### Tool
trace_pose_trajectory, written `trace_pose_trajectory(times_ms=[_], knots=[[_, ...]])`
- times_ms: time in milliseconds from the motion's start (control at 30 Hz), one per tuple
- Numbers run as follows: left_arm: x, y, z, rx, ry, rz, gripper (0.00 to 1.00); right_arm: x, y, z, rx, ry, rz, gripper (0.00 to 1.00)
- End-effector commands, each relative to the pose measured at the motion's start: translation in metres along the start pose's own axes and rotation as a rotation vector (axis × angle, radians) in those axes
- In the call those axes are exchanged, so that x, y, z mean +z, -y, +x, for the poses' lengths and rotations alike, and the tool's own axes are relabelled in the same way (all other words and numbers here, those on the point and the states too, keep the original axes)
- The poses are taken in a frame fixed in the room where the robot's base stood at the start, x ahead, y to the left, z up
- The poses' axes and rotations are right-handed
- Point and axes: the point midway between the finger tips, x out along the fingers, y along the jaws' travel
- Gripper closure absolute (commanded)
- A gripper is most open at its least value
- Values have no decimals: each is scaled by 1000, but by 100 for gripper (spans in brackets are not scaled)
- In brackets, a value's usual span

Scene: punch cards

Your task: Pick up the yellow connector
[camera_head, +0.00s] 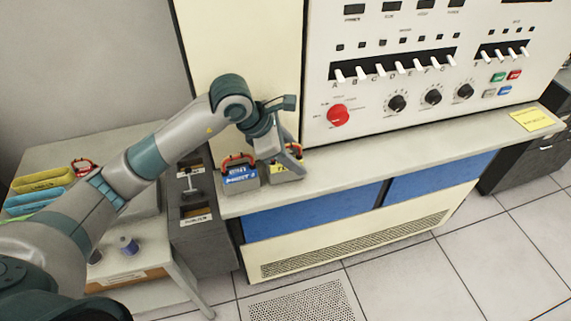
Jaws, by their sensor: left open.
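The yellow connector (283,168) stands on the light ledge of the console, near its left end. It is a grey block with a yellow label and a red-orange handle, and is partly hidden by my left gripper. My left gripper (291,160) is open and points down at the yellow connector, its fingers around or just in front of the handle. I cannot tell whether they touch it. My right gripper is not in view.
A similar connector with a blue label (239,174) stands close to the left. The console panel (400,90) with switches and knobs rises behind. The ledge (400,148) is clear to the right, up to a yellow note (532,119). A side table (120,140) holds coloured items at left.

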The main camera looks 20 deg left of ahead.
Motion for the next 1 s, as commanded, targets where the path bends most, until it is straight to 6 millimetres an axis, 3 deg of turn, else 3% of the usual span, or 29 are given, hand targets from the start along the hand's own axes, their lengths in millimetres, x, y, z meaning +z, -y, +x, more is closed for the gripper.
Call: trace_pose_trajectory(times_ms=[300, 500, 1000], knots=[[0, 0, 0, 0, 0, 0, 57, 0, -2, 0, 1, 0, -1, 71], [0, 0, 0, 0, -1, 0, 100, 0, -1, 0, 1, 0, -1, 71], [1, -1, -2, 2, 0, 0, 100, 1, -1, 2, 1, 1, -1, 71]])
